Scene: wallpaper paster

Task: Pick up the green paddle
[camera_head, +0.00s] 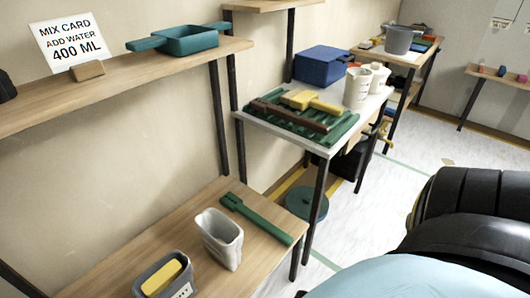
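The green paddle (258,220) lies flat on the lower wooden shelf (120,258), near its right edge. Its wider slotted end points to the back left, and its long handle runs toward the front right corner. Nothing covers it and nothing holds it. Neither of my grippers shows in the head view, so I cannot see where they are relative to the paddle.
A white-grey container (221,240) stands just left of the paddle. A grey tub with a yellow block (162,278) is at the front. An upper shelf (120,82) overhangs the back left. A white-topped table (300,140) with a green ribbed tray stands to the right.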

